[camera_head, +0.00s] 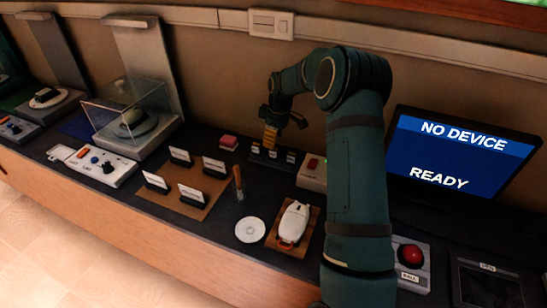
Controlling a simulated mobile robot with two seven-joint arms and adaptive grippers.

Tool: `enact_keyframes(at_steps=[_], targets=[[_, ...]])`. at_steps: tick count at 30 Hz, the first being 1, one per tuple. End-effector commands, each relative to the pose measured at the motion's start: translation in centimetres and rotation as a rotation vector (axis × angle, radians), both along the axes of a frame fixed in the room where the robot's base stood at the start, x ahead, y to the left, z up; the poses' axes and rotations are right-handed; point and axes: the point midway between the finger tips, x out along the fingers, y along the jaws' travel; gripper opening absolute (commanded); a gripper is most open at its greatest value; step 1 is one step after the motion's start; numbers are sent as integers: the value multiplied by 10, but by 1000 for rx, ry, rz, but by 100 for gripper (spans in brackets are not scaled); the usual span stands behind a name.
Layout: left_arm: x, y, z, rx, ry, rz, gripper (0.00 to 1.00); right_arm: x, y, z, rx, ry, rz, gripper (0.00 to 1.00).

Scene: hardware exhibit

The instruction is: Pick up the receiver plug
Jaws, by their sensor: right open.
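My right arm reaches up from the lower right and bends left. Its dark gripper (281,118) is open above the dark strip (283,164) near the wall. A ribbed orange-yellow piece (270,136) stands upright just below the gripper, over the strip's left part. It may be the receiver plug, but it is too small to be sure. I cannot tell whether the fingers touch it. Several small white labels sit along the strip. My left gripper is not in view.
A pink block (228,142) lies left of the strip, and a box with a red light (312,173) stands right of it. A white device (294,221), a disc (250,230) and a brown card board (205,209) lie nearer. A screen (455,155) reads "NO DEVICE READY".

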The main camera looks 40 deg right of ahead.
Motion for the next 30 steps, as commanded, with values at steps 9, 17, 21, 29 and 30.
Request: enact_keyframes(at_steps=[9,17,21,29,30], targets=[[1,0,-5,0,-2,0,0,2,1,-24,0,0,-1,50],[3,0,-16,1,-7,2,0,0,-1,-58,2,2,-2,50],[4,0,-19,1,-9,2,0,3,0,-71,0,0,-1,50],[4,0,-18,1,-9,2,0,3,0,-71,0,-1,-1,46],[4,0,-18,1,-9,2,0,3,0,-71,0,-1,-1,32]])
